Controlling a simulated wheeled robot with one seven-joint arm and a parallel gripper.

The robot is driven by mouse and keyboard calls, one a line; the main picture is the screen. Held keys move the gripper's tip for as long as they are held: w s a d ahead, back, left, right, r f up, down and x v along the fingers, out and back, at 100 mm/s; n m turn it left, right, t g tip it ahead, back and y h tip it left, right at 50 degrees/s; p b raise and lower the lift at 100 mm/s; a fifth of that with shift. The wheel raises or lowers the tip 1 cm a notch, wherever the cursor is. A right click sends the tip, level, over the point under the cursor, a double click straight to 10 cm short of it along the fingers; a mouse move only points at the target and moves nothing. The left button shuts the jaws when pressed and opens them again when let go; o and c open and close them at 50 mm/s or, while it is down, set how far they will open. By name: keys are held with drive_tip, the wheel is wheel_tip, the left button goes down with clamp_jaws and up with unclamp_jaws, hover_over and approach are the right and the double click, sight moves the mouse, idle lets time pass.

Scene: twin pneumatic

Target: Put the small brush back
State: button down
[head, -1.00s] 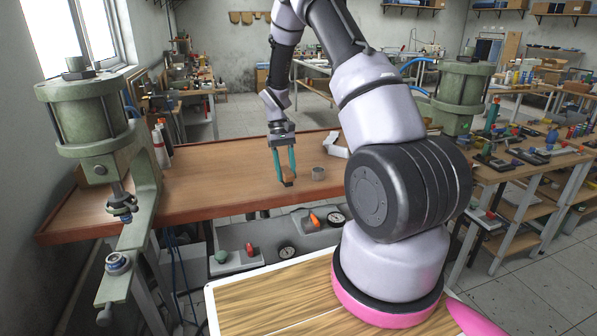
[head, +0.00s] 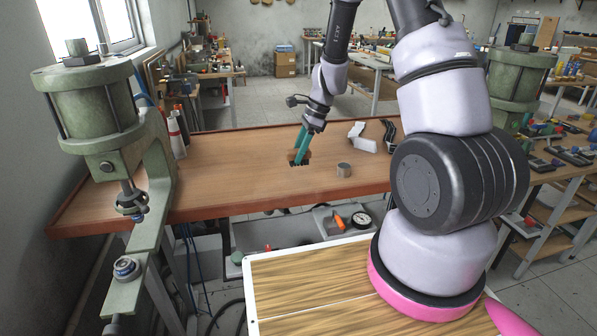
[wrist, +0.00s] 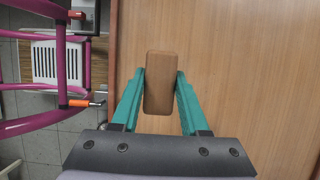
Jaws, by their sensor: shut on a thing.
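The small brush (wrist: 160,82) has a brown wooden back and fills the space between the teal fingers in the wrist view. In the head view its brown block and dark bristles (head: 298,162) show low over the middle of the wooden bench. My gripper (head: 299,154) is shut on it, with the fingers slanting down to the left. I cannot tell whether the bristles touch the bench top.
The wooden bench (head: 235,160) is largely clear to the left of the brush. A small grey cup (head: 343,169) stands to its right. A white piece (head: 362,138) and a dark object (head: 390,131) lie behind. Green pneumatic presses (head: 90,110) flank the bench.

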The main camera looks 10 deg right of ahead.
drive_tip(key=shift+f, duration=2.75)
drive_tip(key=shift+f, duration=0.2)
drive_tip(key=shift+c, duration=2.1)
unclamp_jaws()
drive_tip(key=shift+r, duration=0.15)
drive_tip(key=s+d+r+n+t, duration=0.1)
drive_tip(key=s+d+r+n, duration=0.2)
drive_tip(key=r, duration=1.1)
drive_tip(key=s+d+r+n+t, duration=0.1)
drive_tip(key=s+r+n+t, duration=0.2)
drive_tip(key=r, duration=1.1)
drive_tip(key=s+r+n+t+h, duration=0.1)
drive_tip(key=s+r+n, duration=0.3)
drive_tip(key=s, duration=0.4)
drive_tip(key=s+d+r+n+t+h, duration=0.1)
drive_tip(key=s+r+n+t, duration=0.1)
drive_tip(key=s+r+n, duration=0.2)
drive_tip(key=s+r, duration=0.2)
drive_tip(key=s, duration=0.2)
drive_tip(key=shift+s+d+h, duration=0.2)
drive_tip(key=shift+d+h, duration=0.1)
